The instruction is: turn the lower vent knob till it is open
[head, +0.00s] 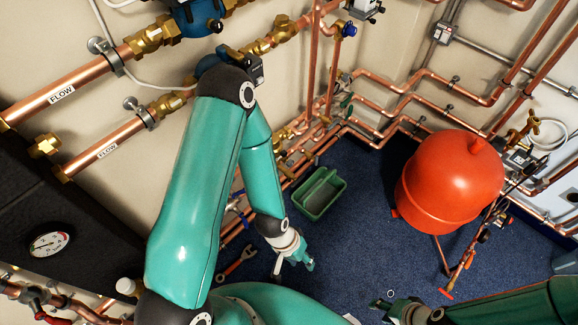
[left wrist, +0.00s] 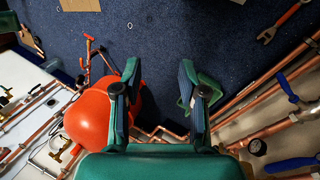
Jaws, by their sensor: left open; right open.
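I cannot pick out the lower vent knob with certainty in either view. A small blue knob (head: 348,30) sits on the pipework at the top, and a blue handle (left wrist: 289,88) shows at the right of the left wrist view; I cannot tell if either belongs to a vent. My left gripper (head: 294,266) is open and empty, hanging over the blue carpet beside the wall pipes. Its spread fingers (left wrist: 160,85) also show in the left wrist view, with nothing between them. My right gripper (head: 392,308) is open near the bottom edge, apart from any fitting.
A red expansion tank (head: 452,182) stands on the right. A green tray (head: 320,193) lies on the carpet by the copper pipes. A red-handled wrench (head: 240,262) lies on the carpet left of my left gripper. The carpet (head: 350,250) between tray and tank is clear.

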